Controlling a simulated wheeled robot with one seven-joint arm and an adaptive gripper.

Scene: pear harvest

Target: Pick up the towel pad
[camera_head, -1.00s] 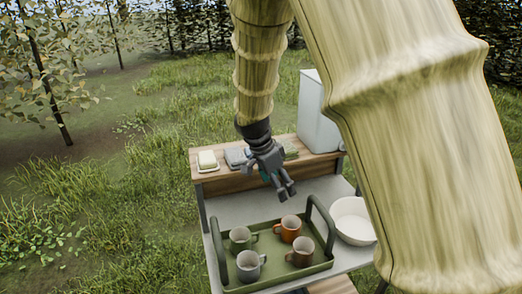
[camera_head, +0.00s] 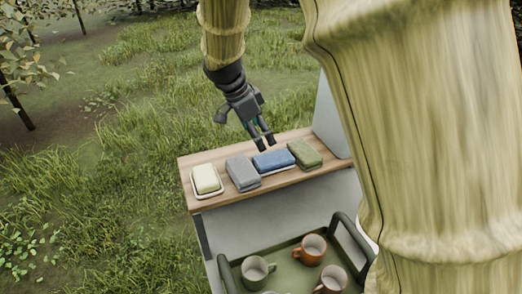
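Folded cloth pads lie in a row on a wooden shelf (camera_head: 217,203): a grey one (camera_head: 243,173), a blue one (camera_head: 274,161) and a green one (camera_head: 304,154). At the left end a pale yellow block (camera_head: 206,179) sits on a small white dish. I cannot tell which of these is the towel pad. My gripper (camera_head: 266,146) points down above the back of the shelf, by the blue pad. Its two fingers are apart with nothing visible between them. Its exact height above the blue pad cannot be told.
A green tray (camera_head: 236,278) with upright handles holds several mugs, including an orange one (camera_head: 310,249), on the lower grey surface in front. A tall pale container (camera_head: 331,120) stands at the shelf's right end, partly hidden by my arm. Grass lies around.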

